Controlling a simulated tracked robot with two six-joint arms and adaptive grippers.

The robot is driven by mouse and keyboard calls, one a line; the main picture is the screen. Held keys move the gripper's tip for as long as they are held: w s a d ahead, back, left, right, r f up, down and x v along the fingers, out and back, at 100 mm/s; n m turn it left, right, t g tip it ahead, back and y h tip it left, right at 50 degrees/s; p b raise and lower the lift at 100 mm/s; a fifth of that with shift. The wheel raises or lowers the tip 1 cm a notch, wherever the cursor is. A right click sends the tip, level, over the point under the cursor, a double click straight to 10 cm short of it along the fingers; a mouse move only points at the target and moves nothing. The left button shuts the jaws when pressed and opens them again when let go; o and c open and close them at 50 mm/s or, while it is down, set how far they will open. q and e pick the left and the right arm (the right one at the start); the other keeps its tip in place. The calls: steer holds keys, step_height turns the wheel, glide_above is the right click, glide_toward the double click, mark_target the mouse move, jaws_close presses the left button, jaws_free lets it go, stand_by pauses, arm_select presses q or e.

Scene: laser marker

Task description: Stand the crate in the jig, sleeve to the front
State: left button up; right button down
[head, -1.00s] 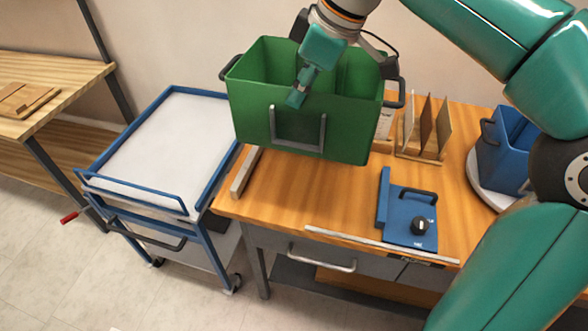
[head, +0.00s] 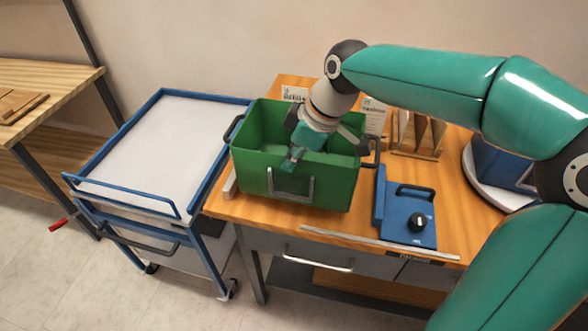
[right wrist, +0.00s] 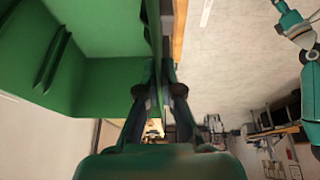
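The green crate (head: 335,188) is upright at the left end of the wooden bench, low over or on its top; I cannot tell if it touches. Its grey U-shaped sleeve (head: 311,188) is on the wall facing the front. My right gripper (head: 292,160) is shut on the crate's front wall, above the sleeve. In the right wrist view its fingers (right wrist: 158,92) straddle the green wall. A grey strip (head: 230,183), perhaps part of the jig, shows left of the crate. Any jig part under the crate is hidden. My left gripper is not in view.
A white-topped trolley (head: 160,150) adjoins left.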

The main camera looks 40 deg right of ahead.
steer(key=shift+f, duration=1.75)
steer(key=c, duration=1.3)
jaws_free()
steer(key=v, duration=1.2)
steer(key=shift+a, duration=0.1)
